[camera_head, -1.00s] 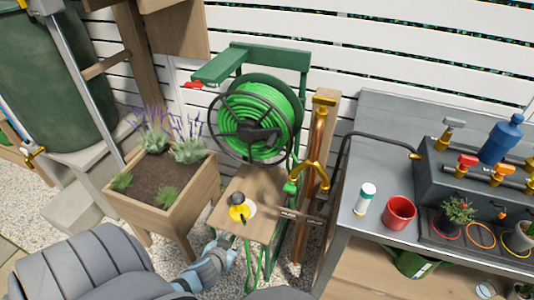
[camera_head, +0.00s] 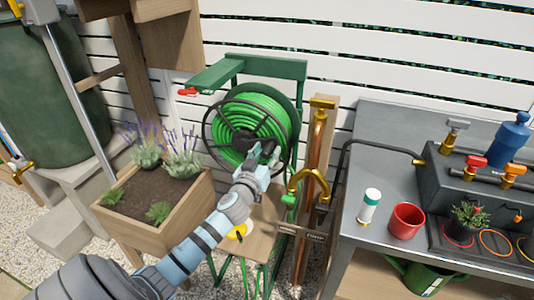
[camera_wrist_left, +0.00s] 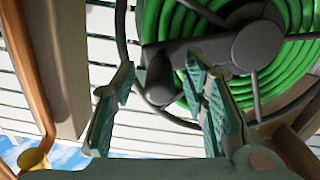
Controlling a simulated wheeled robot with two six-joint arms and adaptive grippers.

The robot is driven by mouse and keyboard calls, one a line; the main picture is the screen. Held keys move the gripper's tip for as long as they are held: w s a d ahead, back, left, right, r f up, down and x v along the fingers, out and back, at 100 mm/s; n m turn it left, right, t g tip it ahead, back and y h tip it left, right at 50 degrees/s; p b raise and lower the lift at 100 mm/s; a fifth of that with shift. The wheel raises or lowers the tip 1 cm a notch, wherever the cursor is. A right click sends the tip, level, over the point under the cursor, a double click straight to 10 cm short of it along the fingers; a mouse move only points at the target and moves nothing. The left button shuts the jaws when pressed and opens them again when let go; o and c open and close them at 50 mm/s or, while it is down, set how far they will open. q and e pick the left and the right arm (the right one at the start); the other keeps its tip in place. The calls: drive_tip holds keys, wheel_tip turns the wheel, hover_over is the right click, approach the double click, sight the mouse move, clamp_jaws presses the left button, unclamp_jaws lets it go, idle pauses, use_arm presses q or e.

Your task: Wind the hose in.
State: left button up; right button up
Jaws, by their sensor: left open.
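The hose reel with its coiled green hose (camera_head: 240,115) hangs on a green frame (camera_head: 262,68) against the white fence. In the left wrist view the reel's dark hub (camera_wrist_left: 255,45) carries a crank arm ending in a dark handle knob (camera_wrist_left: 158,82). My left gripper (camera_head: 264,155) is open in front of the reel's lower right part. In the left wrist view its two fingers (camera_wrist_left: 165,100) stand on either side of the knob, apart from each other; contact cannot be told. Loose green hose (camera_head: 252,270) hangs below the wooden shelf. My right gripper is not in view.
A copper post with a brass tap (camera_head: 312,182) stands right of the reel. A planter (camera_head: 165,215) with lavender stands left. The grey bench (camera_head: 375,160) at right holds a red pot (camera_head: 406,221) and a white bottle (camera_head: 369,206). A red-tipped lever (camera_head: 187,92) sticks out upper left.

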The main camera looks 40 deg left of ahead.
use_arm(q)
drive_tip(key=shift+w, duration=0.2)
clamp_jaws()
idle(0.3)
